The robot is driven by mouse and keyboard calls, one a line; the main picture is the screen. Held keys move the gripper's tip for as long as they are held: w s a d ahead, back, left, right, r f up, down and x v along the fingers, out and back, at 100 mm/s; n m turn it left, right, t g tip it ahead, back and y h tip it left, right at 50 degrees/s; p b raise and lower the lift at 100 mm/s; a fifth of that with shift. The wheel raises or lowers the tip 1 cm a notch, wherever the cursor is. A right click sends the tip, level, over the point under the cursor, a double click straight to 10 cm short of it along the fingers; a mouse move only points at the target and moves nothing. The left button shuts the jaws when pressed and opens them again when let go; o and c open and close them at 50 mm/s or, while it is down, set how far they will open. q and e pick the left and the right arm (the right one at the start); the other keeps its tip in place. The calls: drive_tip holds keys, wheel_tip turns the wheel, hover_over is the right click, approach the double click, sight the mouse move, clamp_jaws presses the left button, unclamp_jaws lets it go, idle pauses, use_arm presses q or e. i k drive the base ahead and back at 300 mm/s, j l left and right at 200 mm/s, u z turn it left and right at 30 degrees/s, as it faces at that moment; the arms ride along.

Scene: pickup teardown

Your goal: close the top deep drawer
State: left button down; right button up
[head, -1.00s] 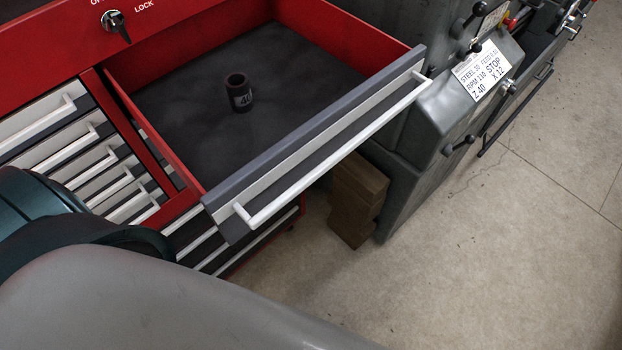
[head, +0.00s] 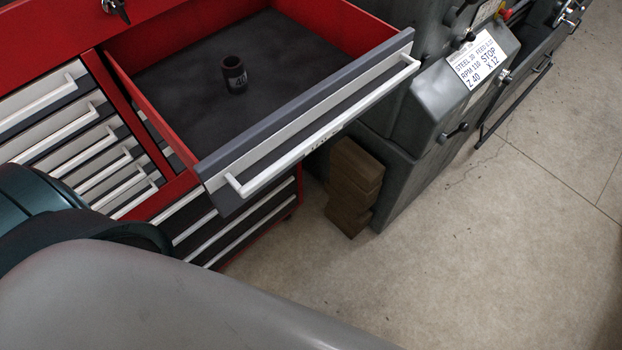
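The top deep drawer (head: 310,118) of the red tool cabinet is pulled open. It has red side walls, a dark liner, a grey and silver front and a long white bar handle (head: 325,130). A dark socket marked 40 (head: 234,75) stands upright on the liner inside. Neither of my grippers is in view. A grey and dark teal part of my own body fills the lower left and hides part of the cabinet.
A column of shallow drawers (head: 75,135) at the left and lower drawers (head: 240,225) look shut. A grey machine (head: 440,110) with levers stands close to the open drawer's right end. Stacked wooden blocks (head: 352,190) stand on the floor beside it. Concrete floor (head: 480,260) is clear at the right.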

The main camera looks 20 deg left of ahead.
sight(313, 67)
drive_tip(key=k+l, duration=0.25)
drive_tip(key=l, duration=0.15)
drive_tip(key=k+l, duration=0.25)
drive_tip(key=l, duration=0.15)
drive_tip(key=k+l, duration=0.2)
drive_tip(key=l, duration=0.15)
